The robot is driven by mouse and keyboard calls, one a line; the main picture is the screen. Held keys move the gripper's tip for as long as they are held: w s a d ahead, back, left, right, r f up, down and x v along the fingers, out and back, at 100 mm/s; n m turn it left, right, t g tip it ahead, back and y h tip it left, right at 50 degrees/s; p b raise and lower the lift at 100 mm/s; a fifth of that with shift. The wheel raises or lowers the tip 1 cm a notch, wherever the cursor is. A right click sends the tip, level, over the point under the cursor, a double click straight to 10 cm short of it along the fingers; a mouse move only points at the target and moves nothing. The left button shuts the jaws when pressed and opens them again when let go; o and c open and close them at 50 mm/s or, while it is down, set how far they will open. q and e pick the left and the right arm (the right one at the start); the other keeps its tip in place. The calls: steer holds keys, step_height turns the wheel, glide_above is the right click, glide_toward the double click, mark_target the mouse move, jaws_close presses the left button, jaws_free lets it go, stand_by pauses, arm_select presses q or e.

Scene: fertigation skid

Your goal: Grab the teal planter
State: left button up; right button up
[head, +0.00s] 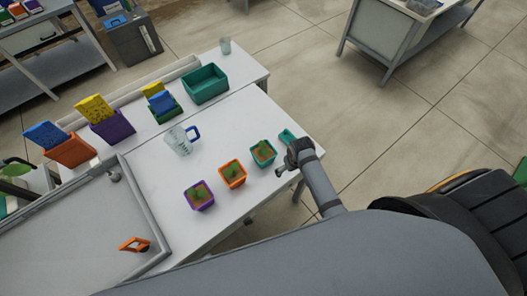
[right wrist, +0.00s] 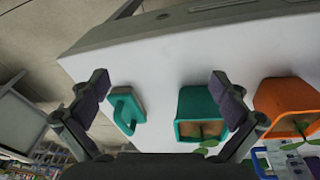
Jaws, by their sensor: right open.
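The teal planter (head: 263,153), a small pot with soil and a green seedling, stands on the white table at the right end of a row of pots. In the right wrist view the teal planter (right wrist: 196,104) is partly behind a finger. My right gripper (head: 298,152) is just right of it in the head view. In the right wrist view my right gripper (right wrist: 160,88) is open and empty, with the planter near its right finger. A teal handled tool (head: 287,136) lies beside it; it also shows near the left finger (right wrist: 125,108). My left gripper is not in view.
An orange planter (head: 232,175) and a purple planter (head: 199,196) stand left of the teal one. A clear jug (head: 180,141) with a blue handle and a larger teal bin (head: 205,84) stand further back. A grey-framed tray (head: 80,240) holds an orange tool (head: 134,244).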

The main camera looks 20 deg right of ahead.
step_height(320, 180, up, 5)
steer(key=n+g+p, duration=0.2)
steer(key=p, duration=0.1)
glide_above(264, 153)
steer(key=shift+a+y, duration=0.1)
steer(key=shift+y, duration=0.3)
steer(key=shift+s+f, duration=0.1)
steer(key=shift+f, duration=0.3)
step_height(264, 153, down, 5)
steer(key=b, duration=0.3)
steer(key=shift+r+b, duration=0.2)
steer(key=shift+b, duration=0.1)
steer(key=shift+f, duration=0.2)
step_height(264, 153, down, 5)
steer(key=b, duration=0.7)
steer(key=shift+r, duration=0.1)
steer(key=c, duration=1.3)
